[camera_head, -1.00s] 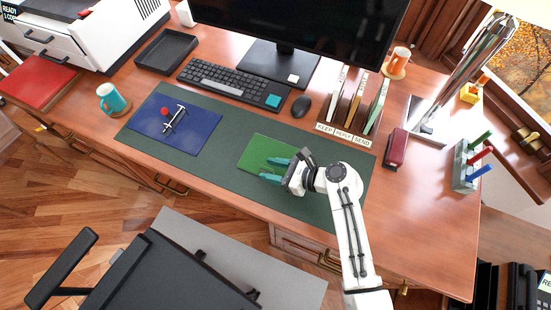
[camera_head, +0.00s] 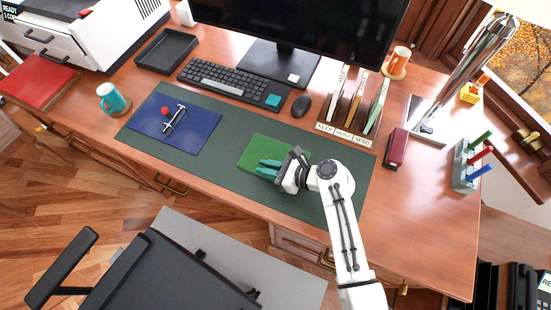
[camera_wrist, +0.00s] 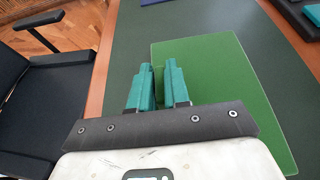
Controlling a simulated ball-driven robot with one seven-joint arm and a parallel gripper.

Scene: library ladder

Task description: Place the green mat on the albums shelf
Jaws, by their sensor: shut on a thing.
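The green mat (camera_head: 262,147) lies flat on the dark green desk pad, in front of the monitor. In the wrist view the mat (camera_wrist: 222,75) runs under my gripper and out to its right. My gripper (camera_head: 263,168) is at the mat's near left part, its teal fingers close together. In the wrist view my gripper (camera_wrist: 159,70) is shut on the mat near its left edge. The fingers and wrist hide part of the mat. I cannot make out the pinched part. The albums shelf is not recognisable in these views.
The dark green desk pad (camera_head: 222,166) holds a blue mat (camera_head: 200,136) with a metal item and red ball. A letter sorter (camera_head: 345,128), mouse (camera_head: 301,105) and keyboard (camera_head: 225,82) stand behind. A chair (camera_head: 160,275) stands in front.

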